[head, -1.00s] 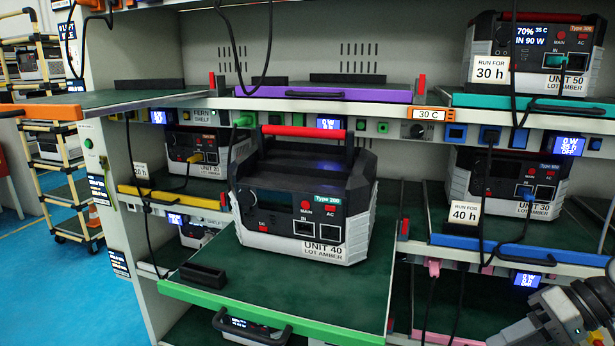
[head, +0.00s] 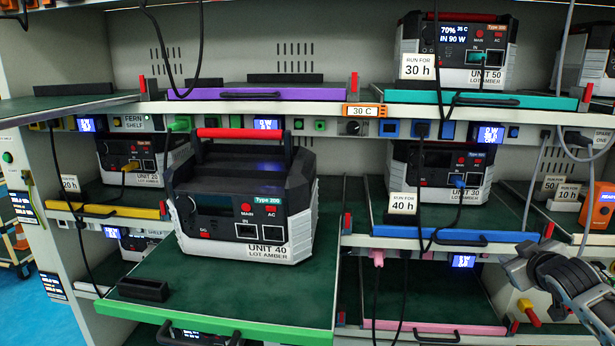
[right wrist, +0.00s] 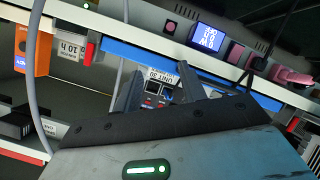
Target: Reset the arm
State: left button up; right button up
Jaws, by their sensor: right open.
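My right arm comes in at the lower right of the head view, with its gripper (head: 524,268) in front of the shelf edge near the blue and pink trays. In the right wrist view the open, empty jaws (right wrist: 160,88) stand apart, with a power station's front panel and label seen beyond them. My left gripper is not in view. Power station UNIT 40 (head: 243,205), with a red handle, stands upright on the pulled-out green-edged tray (head: 215,322), apart from my right gripper.
UNIT 30 (head: 440,172) sits on the blue-edged tray (head: 430,238). UNIT 50 (head: 458,50) sits above it on the teal-edged tray (head: 480,98). Black and grey cables (head: 589,190) hang in front of the rack near my right arm. The purple-edged tray (head: 245,93) holds no power station.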

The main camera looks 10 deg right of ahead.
jog(key=s+a+f+n+y, duration=0.2)
jog(key=s+a+f+y, duration=0.15)
jog(key=a+f, duration=0.6)
jog(key=s+a+f+n+y, duration=0.15)
jog(key=s+a+f, duration=0.4)
jog(key=a, duration=0.75)
jog(key=s+a+f+m+g+y+p, duration=0.1)
jog(key=s+a+f+m+y, duration=0.1)
jog(key=s+a, duration=1.4)
jog(key=a+m+y, duration=0.1)
jog(key=a+y, duration=0.1)
jog(key=a, duration=0.1)
jog(key=shift+a+f+g, duration=0.15)
jog(key=shift+a+g, duration=0.05)
jog(key=shift+g, duration=0.2)
jog(key=shift+m, duration=0.25)
